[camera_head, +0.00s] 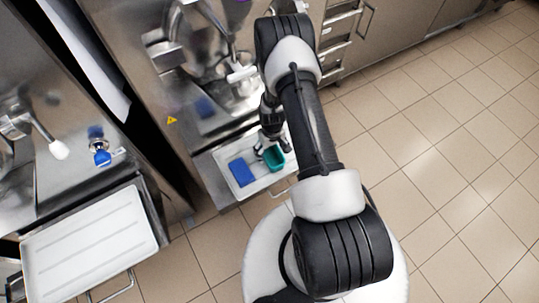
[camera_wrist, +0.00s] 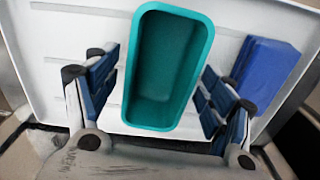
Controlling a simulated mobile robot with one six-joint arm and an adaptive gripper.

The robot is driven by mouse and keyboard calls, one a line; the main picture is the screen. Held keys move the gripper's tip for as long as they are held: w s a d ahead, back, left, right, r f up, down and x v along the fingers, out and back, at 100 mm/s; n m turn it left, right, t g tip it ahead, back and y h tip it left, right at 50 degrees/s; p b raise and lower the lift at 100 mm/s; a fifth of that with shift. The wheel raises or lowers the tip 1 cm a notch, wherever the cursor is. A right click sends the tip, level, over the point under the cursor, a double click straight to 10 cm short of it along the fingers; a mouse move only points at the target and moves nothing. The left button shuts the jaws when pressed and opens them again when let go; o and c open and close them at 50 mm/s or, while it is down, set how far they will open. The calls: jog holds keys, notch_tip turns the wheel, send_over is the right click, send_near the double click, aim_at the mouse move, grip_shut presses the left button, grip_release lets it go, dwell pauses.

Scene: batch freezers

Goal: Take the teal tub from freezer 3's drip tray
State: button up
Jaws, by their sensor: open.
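The teal tub (camera_head: 275,159) is an open, empty rectangular container on the white drip tray (camera_head: 224,160) of the middle freezer. In the wrist view the tub (camera_wrist: 167,68) stands between the two fingers of my gripper (camera_wrist: 157,88). My gripper is open, with one finger on each side of the tub and a visible gap at both sides. In the head view my gripper (camera_head: 264,146) is low over the tray, at the tub's upper left, and its fingertips are partly hard to make out. The drip tray also shows in the wrist view (camera_wrist: 75,40).
A blue block-like item (camera_head: 242,172) lies on the same tray, left of the tub; in the wrist view it is at the right (camera_wrist: 266,70). The freezer's spout and handle (camera_head: 242,72) stand above the tray. Another white tray (camera_head: 90,243) is at the lower left. Tiled floor is clear at right.

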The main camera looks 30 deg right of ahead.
aim_at(271, 155)
notch_tip(271, 155, down, 3)
jog(key=shift+w+r+b, duration=0.1)
jog(key=shift+r+b, duration=0.05)
jog(key=shift+b, duration=0.35)
jog(key=shift+r, duration=0.1)
jog(key=shift+c, duration=0.2)
jog(key=c, duration=1)
jog(key=shift+r, duration=0.1)
